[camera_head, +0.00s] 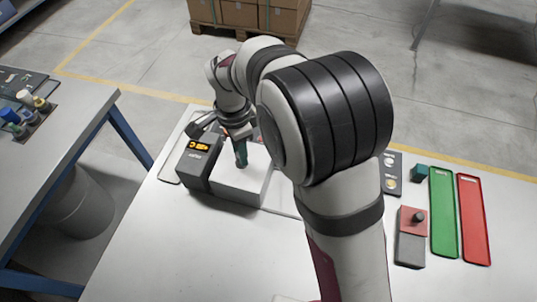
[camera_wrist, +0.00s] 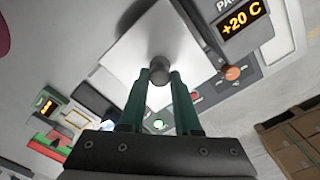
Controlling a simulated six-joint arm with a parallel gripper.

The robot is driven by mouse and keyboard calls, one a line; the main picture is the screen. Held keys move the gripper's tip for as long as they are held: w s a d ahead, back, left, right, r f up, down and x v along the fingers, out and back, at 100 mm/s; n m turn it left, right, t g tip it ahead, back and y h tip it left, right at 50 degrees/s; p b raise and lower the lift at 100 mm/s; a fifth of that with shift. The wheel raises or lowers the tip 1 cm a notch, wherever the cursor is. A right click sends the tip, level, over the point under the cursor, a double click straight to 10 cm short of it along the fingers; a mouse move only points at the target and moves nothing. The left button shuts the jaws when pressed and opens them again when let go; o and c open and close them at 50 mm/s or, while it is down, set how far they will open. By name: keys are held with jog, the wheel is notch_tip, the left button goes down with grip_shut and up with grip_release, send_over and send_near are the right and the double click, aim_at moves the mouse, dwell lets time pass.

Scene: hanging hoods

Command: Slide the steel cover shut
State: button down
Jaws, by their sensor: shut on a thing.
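The steel cover is a pale, smooth, square plate with a dark round knob, clearest in the wrist view (camera_wrist: 190,48). In the head view the cover (camera_head: 252,179) shows as the bright top of a low box, beside a dark grey unit. My gripper (camera_wrist: 159,78) has its two teal fingers shut on the knob (camera_wrist: 158,66), one on each side. In the head view my gripper (camera_head: 241,163) points down onto the cover. My arm hides the box's right and far parts. I cannot tell how much of an opening lies uncovered.
The dark grey unit (camera_head: 194,170) with an orange display stands against the box's left side. Green (camera_head: 443,213) and red (camera_head: 473,218) trays lie at the right.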

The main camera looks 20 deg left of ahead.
aim_at(233, 161)
jog(key=shift+a, duration=1.2)
jog(key=c, duration=0.6)
grip_release()
notch_tip(233, 161, up, 16)
jog(key=shift+f, duration=0.1)
